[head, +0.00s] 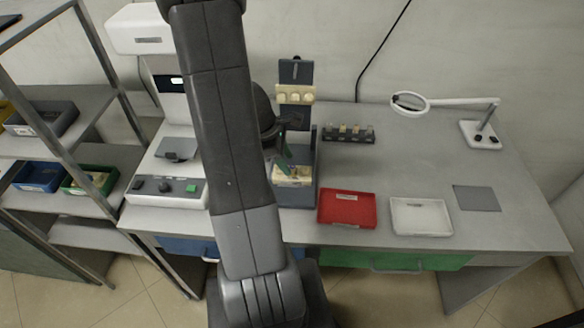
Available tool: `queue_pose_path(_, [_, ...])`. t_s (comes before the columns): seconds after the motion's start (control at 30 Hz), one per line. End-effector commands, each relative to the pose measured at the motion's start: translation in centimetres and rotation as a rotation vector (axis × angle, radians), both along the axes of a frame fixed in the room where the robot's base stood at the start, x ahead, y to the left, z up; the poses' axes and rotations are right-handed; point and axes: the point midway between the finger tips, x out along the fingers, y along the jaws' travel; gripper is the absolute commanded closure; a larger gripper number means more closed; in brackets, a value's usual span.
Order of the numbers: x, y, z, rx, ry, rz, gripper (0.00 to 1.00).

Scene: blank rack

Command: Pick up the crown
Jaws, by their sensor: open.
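I cannot clearly single out a crown at this size. A cream block (293,174) sits low in a grey open-front holder (297,195) on the bench. Above it, several rounded cream pieces (295,94) sit in a row on an upright dark stand. I cannot tell whether the finger touches the block.
A dark rack (348,134) with several small blocks stands right of the holder. A red tray (347,208) and a white tray (421,216) lie near the front edge. A magnifier lamp (480,134) and a white machine (165,187) flank the bench. The bench's right middle is clear.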

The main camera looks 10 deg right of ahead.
Motion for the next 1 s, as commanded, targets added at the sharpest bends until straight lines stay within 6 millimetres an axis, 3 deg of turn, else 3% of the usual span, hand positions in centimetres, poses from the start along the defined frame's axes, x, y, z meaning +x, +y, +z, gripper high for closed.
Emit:
queue_pose_path(0.2, [-0.2,-0.8,-1.9,0.000,0.001,0.000,0.51])
queue_pose_path(0.43, [-0.2,-0.8,-2.0,0.001,0.000,0.001,0.51])
queue_pose_path(0.67, [-0.2,-0.8,-1.9,0.001,0.000,0.001,0.96])
queue_pose_path(1.0, [-0.2,-0.8,-1.5,0.000,-0.002,0.000,0.99])
